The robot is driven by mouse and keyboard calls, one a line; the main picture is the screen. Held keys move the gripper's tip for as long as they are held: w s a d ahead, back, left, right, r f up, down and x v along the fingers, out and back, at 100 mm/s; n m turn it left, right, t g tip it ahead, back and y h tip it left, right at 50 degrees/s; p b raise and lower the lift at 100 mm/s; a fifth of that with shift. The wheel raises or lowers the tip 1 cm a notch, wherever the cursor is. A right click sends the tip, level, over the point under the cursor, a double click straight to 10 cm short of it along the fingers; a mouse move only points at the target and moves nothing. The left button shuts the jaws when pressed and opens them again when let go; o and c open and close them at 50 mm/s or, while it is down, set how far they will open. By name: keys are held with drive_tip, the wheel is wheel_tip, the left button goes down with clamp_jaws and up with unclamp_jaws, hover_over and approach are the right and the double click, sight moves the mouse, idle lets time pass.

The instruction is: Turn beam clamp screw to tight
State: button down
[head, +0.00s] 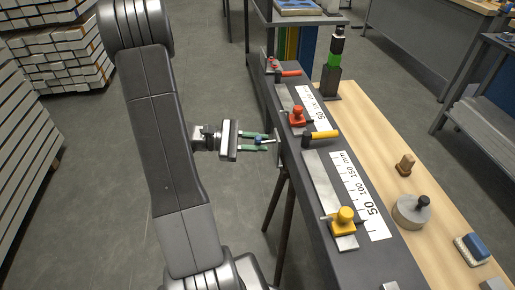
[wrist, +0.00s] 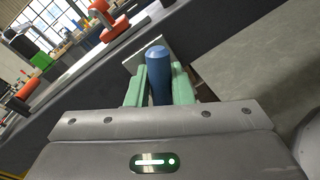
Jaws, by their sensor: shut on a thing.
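The beam (head: 327,215) is a long dark bar running from the back to the front right. The clamp screw shows as a small blue handle (head: 258,140) at the beam's left side. In the wrist view the blue handle (wrist: 158,72) is a rounded cylinder, with a pale plate (wrist: 184,52) beyond it. My gripper (head: 266,139) reaches from the left and is shut on the blue handle. Its green fingers (wrist: 134,90) lie on both sides of the handle. The screw's thread is hidden, and I cannot tell how tight it is.
A black and green post (head: 334,62) stands behind. A wooden bench (head: 375,135) lies to the right. The floor left of the beam is open.

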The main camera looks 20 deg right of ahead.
drive_tip(key=m+b, duration=0.1)
drive_tip(key=b, duration=0.1)
drive_tip(key=m+b, duration=0.2)
drive_tip(key=shift+s+f+t, duration=0.15)
drive_tip(key=shift+f+t, duration=0.25)
drive_tip(key=m+b, duration=0.3)
drive_tip(key=b, duration=0.1)
drive_tip(key=shift+s+f+t+b, duration=0.1)
drive_tip(key=shift+f+t+b, duration=0.05)
drive_tip(key=shift+t+b, duration=0.2)
drive_tip(key=m+t+b, duration=0.1)
drive_tip(key=m+b, duration=0.2)
drive_tip(key=b, duration=0.1)
drive_tip(key=m+b, duration=0.1)
drive_tip(key=b, duration=0.2)
drive_tip(key=shift+m, duration=0.3)
drive_tip(key=shift+t, duration=0.25)
drive_tip(key=c, duration=1.4)
unclamp_jaws()
drive_tip(key=shift+r, duration=0.2)
drive_tip(key=shift+o, duration=0.2)
drive_tip(key=shift+a+r, duration=0.1)
